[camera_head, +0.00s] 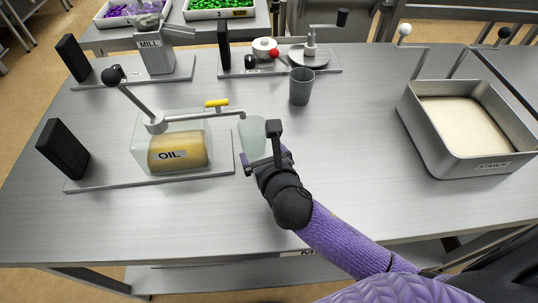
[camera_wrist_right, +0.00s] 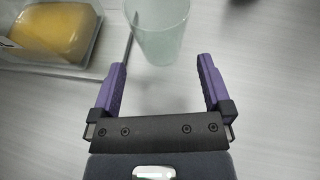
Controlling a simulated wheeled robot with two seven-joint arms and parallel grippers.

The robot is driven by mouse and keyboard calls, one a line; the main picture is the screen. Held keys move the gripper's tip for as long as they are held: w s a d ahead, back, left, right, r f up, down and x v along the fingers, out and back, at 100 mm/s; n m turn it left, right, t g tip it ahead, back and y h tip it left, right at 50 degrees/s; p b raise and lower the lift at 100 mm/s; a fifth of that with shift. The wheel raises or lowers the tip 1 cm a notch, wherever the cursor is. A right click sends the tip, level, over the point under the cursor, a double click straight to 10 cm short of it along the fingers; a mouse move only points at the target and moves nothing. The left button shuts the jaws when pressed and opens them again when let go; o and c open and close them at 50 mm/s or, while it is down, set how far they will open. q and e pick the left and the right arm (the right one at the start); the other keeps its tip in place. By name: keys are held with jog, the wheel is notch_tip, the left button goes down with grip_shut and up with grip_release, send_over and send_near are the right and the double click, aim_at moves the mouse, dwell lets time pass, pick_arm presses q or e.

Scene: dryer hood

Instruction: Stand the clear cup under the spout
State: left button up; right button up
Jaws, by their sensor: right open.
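The clear cup (camera_head: 253,135) stands upright on the table, just right of the oil dispenser's base plate. The oil dispenser's tank (camera_head: 172,125) is clear with yellow oil and an OIL label. Its spout (camera_head: 242,114) ends at the cup's rim in the head view; I cannot tell if it is directly over the opening. My right gripper (camera_head: 262,149) is open and empty, close on the near side of the cup. In the wrist view the cup (camera_wrist_right: 160,28) is just ahead of and between the fingertips (camera_wrist_right: 162,65). My left gripper is not in view.
A yellow valve handle (camera_head: 216,103) and a black-knobbed lever (camera_head: 114,75) are on the dispenser. A grey cup (camera_head: 301,86) stands behind. A mill (camera_head: 155,50) and another device are at the back. A metal bin (camera_head: 420,110) is at right. The centre-right table is clear.

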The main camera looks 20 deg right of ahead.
jog(key=p+v, duration=0.1)
jog(key=v, duration=0.4)
